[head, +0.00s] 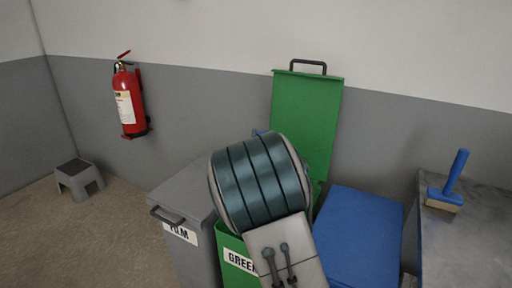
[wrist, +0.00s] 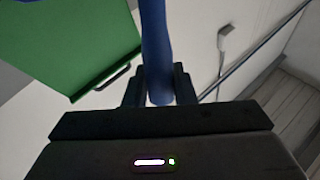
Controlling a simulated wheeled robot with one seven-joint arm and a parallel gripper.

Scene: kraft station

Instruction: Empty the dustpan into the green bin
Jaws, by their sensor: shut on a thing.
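The green bin (head: 232,244) stands in the middle of the head view with its green lid (head: 308,108) raised upright behind it; its label is partly covered. My arm hides most of its opening. In the wrist view my gripper (wrist: 158,84) is shut on a blue handle (wrist: 155,45), which I take for the dustpan's. The green lid also shows at the upper left there (wrist: 75,40). In the head view only a sliver of blue (head: 260,132) shows behind my arm, by the lid. The dustpan's pan and any contents are hidden.
A grey bin (head: 183,200) labelled FILM, lid closed, stands to the left. A closed blue bin (head: 362,235) stands to the right. A blue-handled brush (head: 448,190) rests on the grey bench (head: 470,240) at far right.

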